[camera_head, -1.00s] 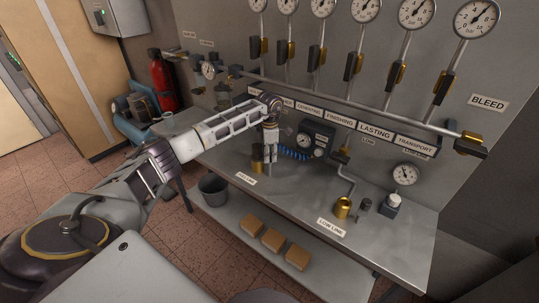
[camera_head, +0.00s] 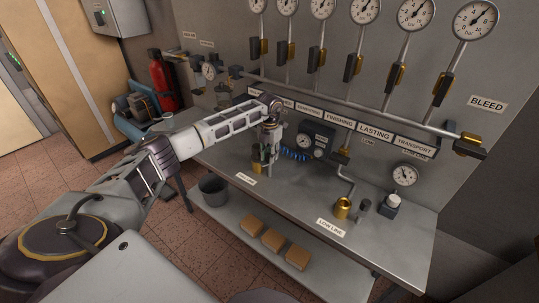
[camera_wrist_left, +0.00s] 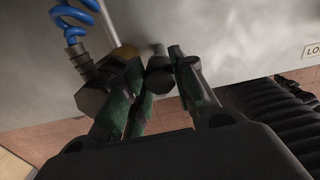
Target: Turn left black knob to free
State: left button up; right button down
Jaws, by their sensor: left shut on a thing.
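My left gripper (camera_head: 269,165) points down at the left part of the bench, beside a brass fitting (camera_head: 256,166). In the left wrist view, the fingers (camera_wrist_left: 160,78) of this gripper stand on either side of a small dark knob (camera_wrist_left: 158,72) and are shut on it. The fingers hide the knob in the head view, so I cannot read its turned position. A second dark knob (camera_head: 365,205) stands at the right beside another brass fitting (camera_head: 342,207), with a "LOW LINE" label in front. My right gripper is not in view.
A small gauge box (camera_head: 318,139) with a blue coiled hose (camera_head: 295,154) stands close to the right of my left gripper. A panel of gauges and levers rises behind the steel bench (camera_head: 300,198). The bench middle is clear. A bucket (camera_head: 213,188) sits below.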

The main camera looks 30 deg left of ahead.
pick_arm(q)
jog(key=n, duration=0.4)
jog(key=shift+w+r+n+p, duration=0.1)
jog(key=shift+n+p, duration=0.2)
jog(key=shift+n, duration=0.4)
jog(key=o, duration=1.1)
jog(key=shift+c, duration=0.2)
notch_tip(320, 180, up, 12)
jog(key=shift+d, duration=0.1)
dwell(0.6)
